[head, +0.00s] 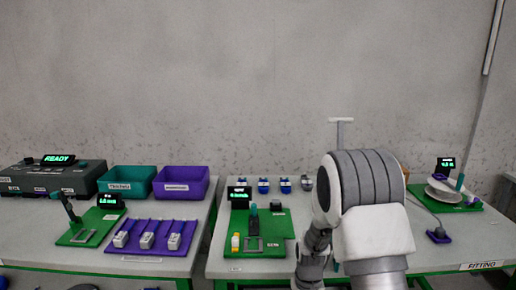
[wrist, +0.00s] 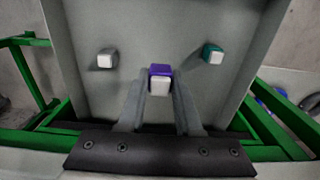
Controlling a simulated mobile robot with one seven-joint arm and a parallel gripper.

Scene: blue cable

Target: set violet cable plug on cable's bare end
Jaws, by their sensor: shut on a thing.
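My gripper (wrist: 160,90) is shut on the violet cable plug (wrist: 160,71), a small block with a violet top and a white end, held between the fingertips in the wrist view. I cannot tell whether the plug still touches the grey table top below it. In the head view my arm hides the gripper and the plug. A thin cable runs on the right table from the white reel (head: 441,191) toward a small dark violet holder (head: 438,236). The cable's bare end is too small to make out.
A grey-white plug (wrist: 106,59) and a teal plug (wrist: 212,54) stand either side of my gripper. A green board (head: 262,246) and several blue items stand left of my arm. The left table holds a teal bin (head: 132,179) and a violet bin (head: 181,182).

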